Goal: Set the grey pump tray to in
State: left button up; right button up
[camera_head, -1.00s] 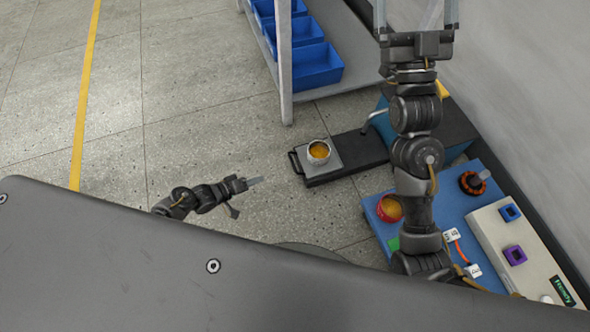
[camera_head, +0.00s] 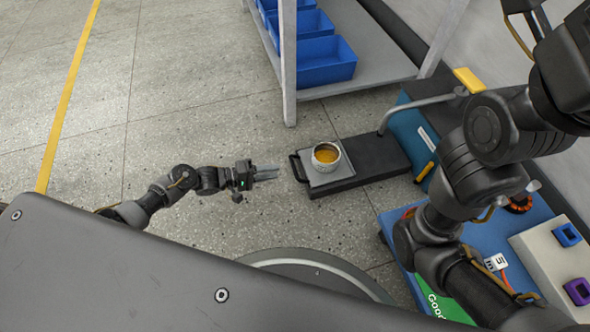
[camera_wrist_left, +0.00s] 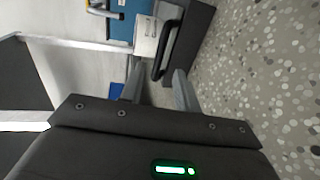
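The grey pump tray (camera_head: 345,172) is a grey plate on a long dark slide (camera_head: 378,160) that sticks out from a blue unit. A round metal cup (camera_head: 326,155) with orange contents stands on the plate. A black handle (camera_head: 297,168) is at the tray's left end. My left gripper (camera_head: 279,173) is a short way left of the handle, empty, with its fingers pointing at it. The left wrist view shows its fingers (camera_wrist_left: 158,88) apart, with the handle (camera_wrist_left: 167,50) ahead, not between them. My right gripper is out of view; only its arm shows at right.
A rack with blue bins (camera_head: 327,62) stands behind the tray, its post (camera_head: 288,75) close by. A blue table (camera_head: 390,225) with a beige block (camera_head: 550,255) is at lower right, partly hidden by my right arm. The floor left of the tray is clear.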

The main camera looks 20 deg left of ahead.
aim_at(295, 167)
pick_arm(q)
jog(key=b+x, duration=0.3)
jog(key=x, duration=0.4)
jog(key=shift+w+d+f+b, duration=0.15)
jog(key=shift+w+f+b, duration=0.05)
jog(key=shift+b, duration=0.2)
jog(key=shift+w+d, duration=0.25)
jog(key=shift+d, duration=0.15)
grip_shut()
jog(key=shift+w+d+r, duration=0.1)
